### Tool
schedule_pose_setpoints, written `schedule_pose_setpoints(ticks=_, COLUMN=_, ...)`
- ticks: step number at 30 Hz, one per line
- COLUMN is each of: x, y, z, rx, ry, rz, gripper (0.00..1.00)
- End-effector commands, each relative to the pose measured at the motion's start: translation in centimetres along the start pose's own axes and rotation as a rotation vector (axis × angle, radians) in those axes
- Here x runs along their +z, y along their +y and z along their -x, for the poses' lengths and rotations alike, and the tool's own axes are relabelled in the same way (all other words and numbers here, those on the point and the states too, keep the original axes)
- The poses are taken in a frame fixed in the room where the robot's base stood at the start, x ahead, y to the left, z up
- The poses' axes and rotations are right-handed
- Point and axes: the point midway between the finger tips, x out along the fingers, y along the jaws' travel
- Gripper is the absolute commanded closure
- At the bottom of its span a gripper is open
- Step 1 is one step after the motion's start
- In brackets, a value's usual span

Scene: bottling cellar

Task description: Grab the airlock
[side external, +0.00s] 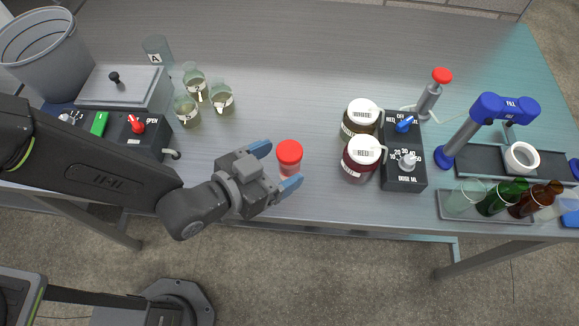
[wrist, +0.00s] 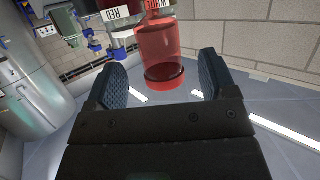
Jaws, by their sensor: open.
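In the wrist view my gripper (wrist: 163,78) has the cylinder centred in the gap, with space at both sides. I cannot tell how deep between the fingers it stands.
Two white-lidded jars (side external: 361,155) stand to the right, beside a dosing box (side external: 404,170). A red-topped pump (side external: 429,97), a blue-armed stand (side external: 468,130) and a bottle tray (side external: 486,213) are farther right. Several small glass vessels (side external: 221,98) stand behind left. The table middle is clear.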

Motion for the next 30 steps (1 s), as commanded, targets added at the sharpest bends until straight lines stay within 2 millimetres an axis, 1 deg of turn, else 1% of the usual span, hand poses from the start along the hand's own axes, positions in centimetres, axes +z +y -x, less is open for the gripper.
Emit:
schedule_pose_setpoints(ticks=1, x=0.0, y=-0.1, z=-0.9, rx=-0.001, ry=0.001, rz=0.0, gripper=0.22)
schedule_pose_setpoints(ticks=3, x=0.0, y=-0.2, z=-1.8, rx=-0.001, ry=0.0, rz=0.0, gripper=0.22)
schedule_pose_setpoints(ticks=6, x=0.0, y=-0.1, z=-2.8, rx=-0.001, ry=-0.001, rz=0.0, gripper=0.22)
schedule_pose_setpoints(ticks=9, x=-0.1, y=-0.1, z=-3.2, rx=-0.001, ry=-0.001, rz=0.0, gripper=0.22)
schedule_pose_setpoints(ticks=15, x=-0.1, y=-0.1, z=-3.3, rx=-0.001, ry=-0.001, rz=0.0, gripper=0.22)
schedule_pose_setpoints(ticks=17, x=-0.1, y=-0.1, z=-3.3, rx=-0.001, ry=-0.001, rz=0.0, gripper=0.27)
schedule_pose_setpoints(ticks=30, x=-0.1, y=-0.1, z=-3.2, rx=-0.001, ry=-0.001, rz=0.0, gripper=0.69)
